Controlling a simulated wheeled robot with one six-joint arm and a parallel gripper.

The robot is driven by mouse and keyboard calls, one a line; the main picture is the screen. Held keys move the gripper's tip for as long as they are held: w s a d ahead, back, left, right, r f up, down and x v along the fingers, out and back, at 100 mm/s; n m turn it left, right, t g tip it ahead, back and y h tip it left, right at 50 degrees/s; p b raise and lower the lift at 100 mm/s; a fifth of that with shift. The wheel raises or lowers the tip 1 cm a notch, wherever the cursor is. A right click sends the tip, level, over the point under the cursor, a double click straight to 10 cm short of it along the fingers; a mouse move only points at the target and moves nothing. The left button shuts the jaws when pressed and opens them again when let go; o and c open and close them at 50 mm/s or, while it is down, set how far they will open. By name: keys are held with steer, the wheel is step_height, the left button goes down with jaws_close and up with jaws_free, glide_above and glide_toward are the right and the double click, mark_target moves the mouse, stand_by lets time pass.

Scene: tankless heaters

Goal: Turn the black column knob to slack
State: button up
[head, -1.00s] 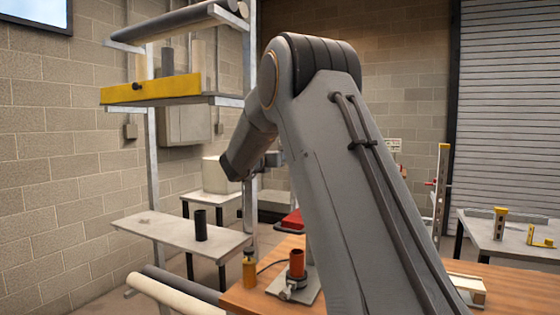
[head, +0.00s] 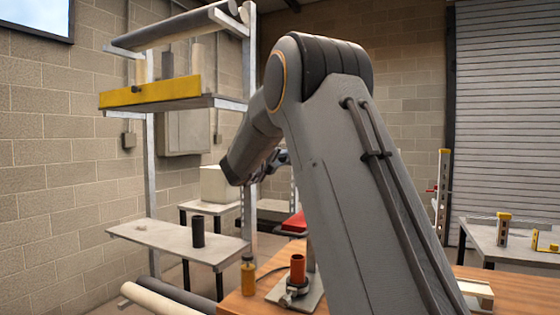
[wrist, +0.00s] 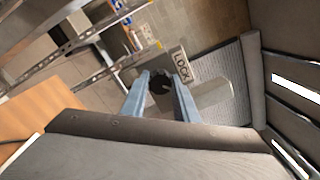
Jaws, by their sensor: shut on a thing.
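The black column knob (wrist: 159,83) sits between the blue-grey fingertips of my gripper (wrist: 161,77) in the wrist view. The gripper is shut on it. A plate marked "LOCK" (wrist: 181,66) is just right of the knob. A pale grey part, possibly the column (wrist: 212,98), lies to the right behind the fingers. In the head view my gripper (head: 277,160) shows small beyond my forearm, and the knob cannot be made out there. Which way the knob is turned is not clear.
An orange-red cylinder (head: 298,268) on a metal plate and an amber bottle (head: 248,272) stand on the wooden bench (head: 240,303). A dark cylinder (head: 198,232) stands on a grey shelf (head: 165,234). A yellow-edged shelf (head: 150,93) is upper left.

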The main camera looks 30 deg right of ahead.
steer(key=n, duration=0.3)
steer(key=shift+s+f+n+p, duration=0.1)
steer(key=shift+n+p, duration=0.9)
steer(key=shift+n, duration=1.2)
steer(key=shift+f, duration=0.1)
steer(key=o, duration=1.1)
steer(key=shift+d, duration=0.1)
steer(key=shift+c, duration=0.2)
steer(key=b+v, duration=0.2)
steer(key=v, duration=0.6)
steer(key=shift+d, duration=0.1)
